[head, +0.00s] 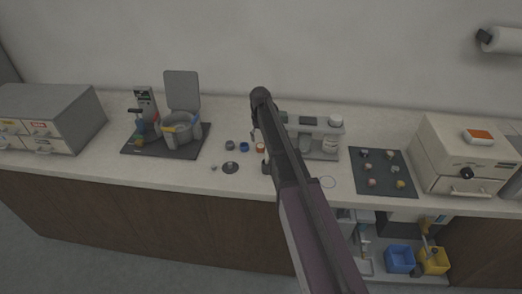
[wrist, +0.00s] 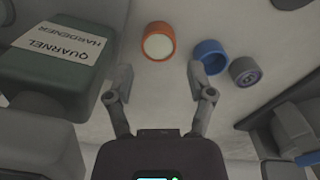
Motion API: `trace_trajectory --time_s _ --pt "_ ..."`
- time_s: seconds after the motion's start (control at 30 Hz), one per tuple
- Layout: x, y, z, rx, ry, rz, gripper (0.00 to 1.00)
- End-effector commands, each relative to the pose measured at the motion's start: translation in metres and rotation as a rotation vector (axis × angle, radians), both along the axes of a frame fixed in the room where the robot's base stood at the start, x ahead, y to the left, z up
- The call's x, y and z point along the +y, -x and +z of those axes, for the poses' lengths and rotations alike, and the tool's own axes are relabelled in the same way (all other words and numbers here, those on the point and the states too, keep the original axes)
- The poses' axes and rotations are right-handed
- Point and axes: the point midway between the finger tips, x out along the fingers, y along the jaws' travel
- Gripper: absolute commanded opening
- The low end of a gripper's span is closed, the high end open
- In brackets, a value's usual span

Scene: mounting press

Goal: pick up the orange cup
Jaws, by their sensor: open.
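The orange cup (wrist: 158,42), a short round cup with a pale inside, stands on the pale counter in the wrist view. It lies ahead of my gripper (wrist: 160,82), between the lines of the two fingers. The fingers are spread, with nothing between them, and appear apart from the cup. In the head view the orange cup (head: 260,149) shows just left of my dark arm, partly hidden by it. The gripper is mostly hidden there.
A blue cup (wrist: 209,55) and a grey cup (wrist: 244,70) stand close to the right of the orange one. A green container labelled Quarnel Hardener (wrist: 50,62) stands close on the left. A dark mat with several small pieces (head: 383,188) lies farther right on the counter.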

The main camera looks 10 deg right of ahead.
Motion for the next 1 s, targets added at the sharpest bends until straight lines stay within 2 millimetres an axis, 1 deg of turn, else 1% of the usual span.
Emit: trace_trajectory --time_s 0.27,0.43,1.0 --pt "-0.001 0.0 0.0 0.0 0.0 -0.001 0.69" --pt "-0.001 0.0 -0.005 0.0 0.0 -0.001 0.69" --pt "-0.003 0.0 -0.046 0.0 0.0 -0.002 0.69"
